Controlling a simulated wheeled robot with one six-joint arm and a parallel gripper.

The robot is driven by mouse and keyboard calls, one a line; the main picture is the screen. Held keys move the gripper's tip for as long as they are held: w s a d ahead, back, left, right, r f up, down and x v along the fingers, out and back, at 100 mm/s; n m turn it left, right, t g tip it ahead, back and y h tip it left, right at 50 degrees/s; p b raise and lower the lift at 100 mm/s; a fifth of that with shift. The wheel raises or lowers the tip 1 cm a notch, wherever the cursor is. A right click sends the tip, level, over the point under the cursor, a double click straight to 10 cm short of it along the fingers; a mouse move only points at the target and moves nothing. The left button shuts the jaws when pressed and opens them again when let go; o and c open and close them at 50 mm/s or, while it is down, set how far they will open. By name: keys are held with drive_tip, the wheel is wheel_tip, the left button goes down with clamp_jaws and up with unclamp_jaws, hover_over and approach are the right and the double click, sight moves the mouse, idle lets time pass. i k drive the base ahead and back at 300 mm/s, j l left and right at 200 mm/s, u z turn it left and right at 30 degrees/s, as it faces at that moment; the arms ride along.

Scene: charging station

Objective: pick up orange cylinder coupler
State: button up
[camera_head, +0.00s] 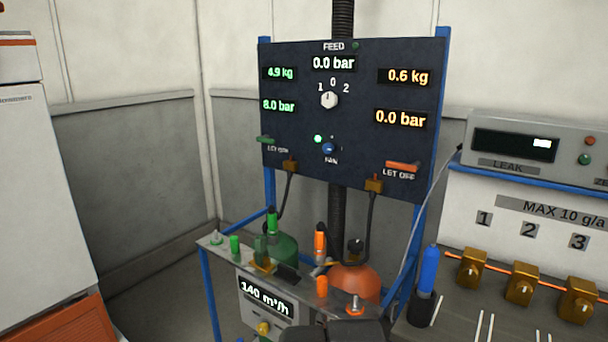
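An orange cylinder (354,282) stands behind the small bench, its dark top fitting (355,247) showing. A tall orange coupler with a dark top (320,242) stands upright just left of it, above a brass-coloured part. A shorter orange piece (321,286) stands in front on the bench. An orange ring sits around a silver fitting (355,304) at the bench's right end. I cannot tell for sure which orange piece is the cylinder coupler. A dark shape at the bottom edge may be part of my arm; no gripper fingertips can be made out.
A green cylinder (285,248) and green couplers (272,223) stand at the bench's left. Hoses hang from the dark panel (350,135) to both sides. A blue tool in a black holder (427,275) and several brass valves (472,268) stand at right. A white cabinet (40,185) stands left.

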sight(319, 249)
drive_tip(key=l, duration=0.25)
drive_tip(key=i+j+u, duration=0.2)
drive_tip(key=i+u, duration=0.7)
drive_tip(key=i+l, duration=0.05)
drive_tip(key=i, duration=0.05)
